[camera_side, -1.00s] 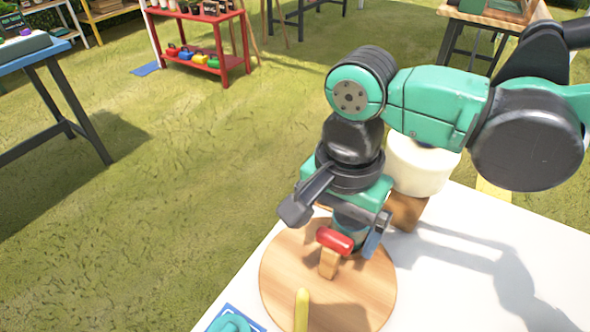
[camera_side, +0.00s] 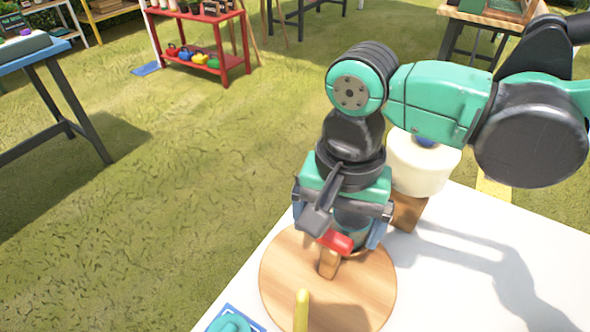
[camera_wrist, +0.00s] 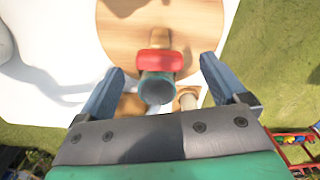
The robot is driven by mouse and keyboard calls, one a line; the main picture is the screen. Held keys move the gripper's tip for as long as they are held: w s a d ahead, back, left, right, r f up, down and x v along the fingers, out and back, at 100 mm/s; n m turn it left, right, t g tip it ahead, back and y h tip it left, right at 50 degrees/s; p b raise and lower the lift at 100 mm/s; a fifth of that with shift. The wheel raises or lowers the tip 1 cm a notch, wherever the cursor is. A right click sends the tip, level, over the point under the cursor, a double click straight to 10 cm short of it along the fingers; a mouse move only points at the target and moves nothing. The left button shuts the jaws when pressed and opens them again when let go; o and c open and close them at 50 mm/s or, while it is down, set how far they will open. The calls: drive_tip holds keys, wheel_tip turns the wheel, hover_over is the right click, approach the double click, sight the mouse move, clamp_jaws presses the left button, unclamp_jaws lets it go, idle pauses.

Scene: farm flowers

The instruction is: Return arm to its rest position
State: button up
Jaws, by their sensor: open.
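My gripper (camera_side: 338,228) points down over the round wooden board (camera_side: 280,290) on the white table. Its blue fingers are spread wide. In the wrist view, my gripper (camera_wrist: 162,66) is open, with a red piece (camera_wrist: 158,63) and a teal-grey cylinder (camera_wrist: 156,88) showing between the fingers but apart from both. The red piece (camera_side: 336,243) lies above a small wooden block (camera_side: 329,264) on the board. The cylinder is partly hidden by my gripper in the side view.
A cream pot (camera_side: 420,170) with something blue in it stands right behind my gripper. A yellow stick (camera_side: 301,310) rises at the board's front. A blue mat (camera_side: 240,315) with a teal item is at the front left. The white table (camera_side: 470,270) is clear at right.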

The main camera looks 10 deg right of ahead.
drive_tip(key=shift+f, duration=0.95)
drive_tip(key=m, duration=0.2)
drive_tip(key=shift+r+m, duration=0.1)
drive_tip(key=shift+m, duration=0.3)
wheel_tip(320, 180, up, 5)
drive_tip(key=shift+r, duration=0.15)
wheel_tip(320, 180, down, 6)
drive_tip(key=shift+r, duration=0.2)
drive_tip(key=n, duration=0.2)
drive_tip(key=shift+r+n, duration=0.15)
drive_tip(key=shift+n, duration=0.25)
wheel_tip(320, 180, up, 6)
drive_tip(key=m, duration=0.2)
drive_tip(key=shift+m, duration=0.4)
drive_tip(key=m, duration=1)
drive_tip(key=shift+f+m, duration=0.2)
drive_tip(key=shift+m, duration=0.1)
drive_tip(key=m, duration=0.4)
drive_tip(key=shift+m, duration=0.3)
wheel_tip(320, 180, down, 6)
drive_tip(key=shift+r, duration=0.15)
drive_tip(key=shift+n, duration=0.6)
